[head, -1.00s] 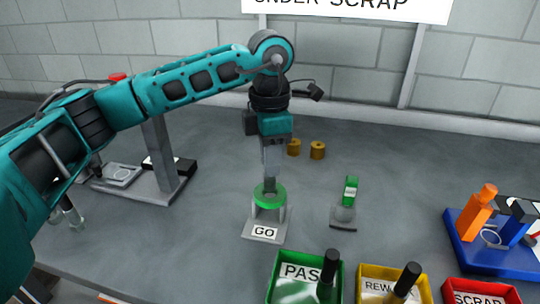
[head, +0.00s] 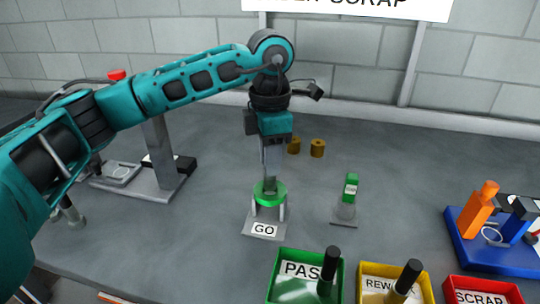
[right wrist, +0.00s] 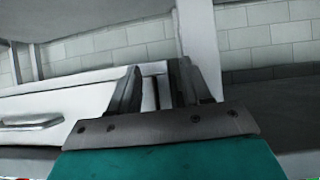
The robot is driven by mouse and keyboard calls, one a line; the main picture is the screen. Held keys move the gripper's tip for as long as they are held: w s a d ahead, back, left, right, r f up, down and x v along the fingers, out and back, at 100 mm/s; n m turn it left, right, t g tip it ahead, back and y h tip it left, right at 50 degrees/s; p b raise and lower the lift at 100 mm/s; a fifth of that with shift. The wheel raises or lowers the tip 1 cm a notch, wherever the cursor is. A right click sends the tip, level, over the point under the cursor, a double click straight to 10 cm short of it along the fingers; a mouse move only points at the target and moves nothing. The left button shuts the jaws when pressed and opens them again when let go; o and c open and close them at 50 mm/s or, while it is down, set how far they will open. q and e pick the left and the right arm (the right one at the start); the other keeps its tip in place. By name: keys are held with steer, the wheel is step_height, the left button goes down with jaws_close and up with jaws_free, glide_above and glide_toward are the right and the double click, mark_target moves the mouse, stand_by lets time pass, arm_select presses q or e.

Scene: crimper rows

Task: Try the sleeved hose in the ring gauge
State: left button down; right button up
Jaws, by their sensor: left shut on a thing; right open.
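The ring gauge (head: 269,193) is a green ring on a grey stand with a GO label (head: 264,230), in the middle of the bench. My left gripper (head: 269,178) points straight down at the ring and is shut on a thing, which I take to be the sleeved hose. The fingers and ring hide most of it, so I cannot tell how deep it sits. My right gripper (right wrist: 155,90) is open and empty in the right wrist view, facing a white surface with a handle.
A green PASS bin (head: 270,275), a yellow REWORK bin (head: 425,290) and a red SCRAP bin (head: 480,285) line the front. A small green labelled piece (head: 350,187) stands right of the gauge. Two brass cylinders (head: 317,148) stand behind. A blue tool tray (head: 480,255) lies right.

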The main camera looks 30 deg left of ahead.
arm_select(q)
steer(key=shift+f+b, duration=1.65)
steer(key=shift+f, duration=0.55)
stand_by(1.0)
stand_by(1.0)
steer(key=shift+r+p, duration=0.3)
steer(key=shift+r, duration=0.1)
steer(key=shift+r+p, duration=0.45)
steer(key=shift+r, duration=0.2)
steer(key=shift+r+p, duration=0.6)
steer(key=shift+r, duration=0.25)
steer(key=shift+r+p, duration=1.8)
steer(key=shift+r, duration=0.85)
